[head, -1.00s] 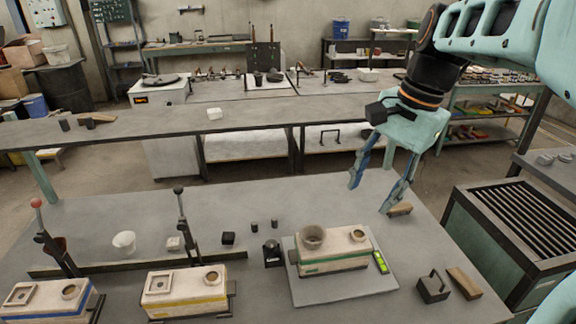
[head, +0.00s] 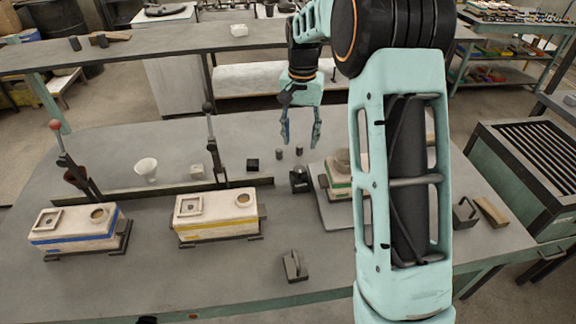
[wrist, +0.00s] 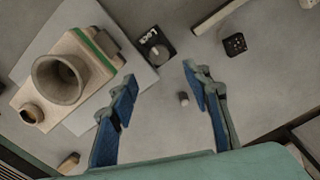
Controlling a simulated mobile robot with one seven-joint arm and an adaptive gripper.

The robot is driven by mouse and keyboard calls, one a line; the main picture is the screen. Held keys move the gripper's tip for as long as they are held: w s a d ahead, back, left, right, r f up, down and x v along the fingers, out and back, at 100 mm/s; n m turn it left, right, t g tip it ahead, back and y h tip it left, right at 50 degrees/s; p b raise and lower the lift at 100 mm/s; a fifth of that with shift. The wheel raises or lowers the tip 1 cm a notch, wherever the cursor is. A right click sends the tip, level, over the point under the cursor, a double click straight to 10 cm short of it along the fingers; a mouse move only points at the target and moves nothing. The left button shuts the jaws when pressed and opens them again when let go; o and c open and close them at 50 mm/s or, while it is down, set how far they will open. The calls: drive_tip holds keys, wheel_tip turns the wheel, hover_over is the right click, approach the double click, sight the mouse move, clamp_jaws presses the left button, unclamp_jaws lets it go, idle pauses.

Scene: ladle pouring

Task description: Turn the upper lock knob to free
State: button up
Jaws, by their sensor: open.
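A small black block (head: 299,180) with a round knob stands at the left edge of the grey plate under the green-striped box. It also shows in the wrist view (wrist: 155,47), with pale markings beside the knob. My gripper (head: 300,139) is open and empty above the bench, behind the block in the head view. In the wrist view my gripper (wrist: 160,76) has its fingers wide apart, with a small dark cylinder (wrist: 183,98) below between them. The block lies beyond the fingertips.
The green-striped box (wrist: 95,48) with a round cup (wrist: 60,80) stands beside the block; my arm partly hides it in the head view. A yellow-striped box (head: 216,214), a blue-striped box (head: 75,229) and upright levers stand left. A handled block (head: 293,266) sits in front.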

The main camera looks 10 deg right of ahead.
sight(299, 168)
wheel_tip(299, 168, down, 10)
drive_tip(key=shift+f, duration=0.25)
idle(0.3)
drive_tip(key=c, duration=1.1)
